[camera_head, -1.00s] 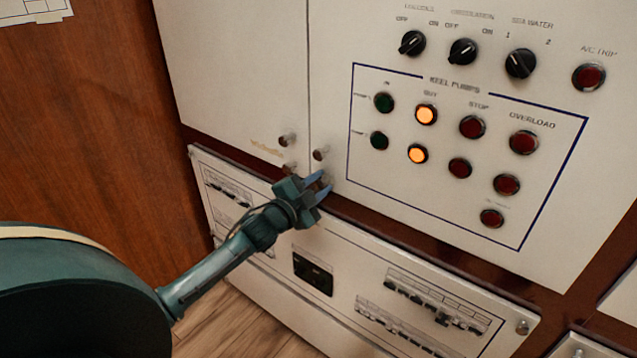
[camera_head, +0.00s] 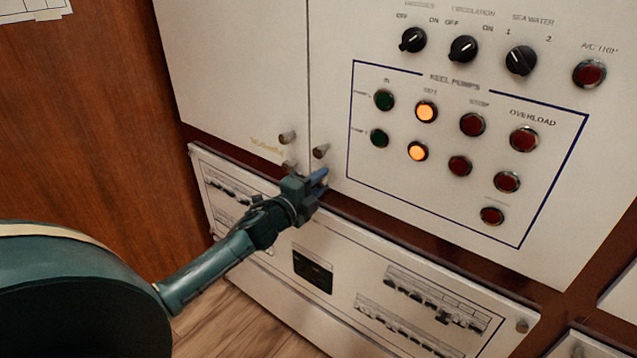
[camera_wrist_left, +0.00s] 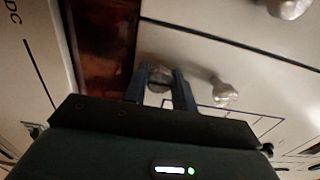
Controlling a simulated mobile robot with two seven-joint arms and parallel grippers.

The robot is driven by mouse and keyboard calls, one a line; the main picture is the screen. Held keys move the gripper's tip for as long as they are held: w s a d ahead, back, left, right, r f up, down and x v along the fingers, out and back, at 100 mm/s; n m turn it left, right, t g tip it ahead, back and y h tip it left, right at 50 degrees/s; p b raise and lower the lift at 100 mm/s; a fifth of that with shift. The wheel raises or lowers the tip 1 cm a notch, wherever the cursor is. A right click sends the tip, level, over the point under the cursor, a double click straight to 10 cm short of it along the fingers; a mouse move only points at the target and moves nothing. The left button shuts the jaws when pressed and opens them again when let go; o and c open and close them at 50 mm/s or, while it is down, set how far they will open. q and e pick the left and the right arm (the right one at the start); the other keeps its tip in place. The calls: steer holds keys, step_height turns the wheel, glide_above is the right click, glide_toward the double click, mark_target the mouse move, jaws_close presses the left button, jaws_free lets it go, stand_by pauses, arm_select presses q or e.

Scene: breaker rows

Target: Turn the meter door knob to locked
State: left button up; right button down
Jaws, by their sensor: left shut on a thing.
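The small metal door knob (camera_wrist_left: 159,80) sits at the lower left corner of the right white cabinet door (camera_head: 335,100). My left gripper (camera_head: 320,180) is shut on this knob, with one blue finger on each side of it in the left wrist view. In the head view the gripper mostly covers this knob, so its turn angle cannot be told. Another knob (camera_head: 320,151) is just above it on the same door; it also shows in the left wrist view (camera_wrist_left: 222,92). My right gripper is not in view.
The left door (camera_head: 235,70) has its own metal knobs (camera_head: 287,137) close to the gripper. Black rotary switches (camera_head: 463,49) and lit and unlit buttons (camera_head: 472,124) are up and right. A lower panel (camera_head: 345,275) with breaker rows lies below the arm.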

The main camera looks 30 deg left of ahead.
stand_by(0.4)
arm_select(q)
steer(key=o, duration=1)
steer(key=shift+s, duration=0.1)
steer(key=s, duration=0.4)
steer(key=s+b, duration=0.1)
steer(key=s, duration=0.3)
steer(key=s+a, duration=0.1)
steer(key=s, duration=0.4)
steer(key=s+d+f+n+g, duration=0.2)
steer(key=s+d+f+n, duration=0.3)
steer(key=d, duration=0.2)
steer(key=s+d+f+n+g+h+p, duration=0.1)
steer(key=s+d+f+n+g, duration=0.2)
steer(key=s+d+f+n, duration=0.2)
steer(key=s+d+f+n+g+p, duration=0.1)
steer(key=s+d+f+n, duration=0.4)
steer(key=d, duration=0.5)
steer(key=shift+f+n+g+h, duration=0.45)
steer(key=shift+f+g, duration=0.25)
steer(key=shift+f, duration=0.2)
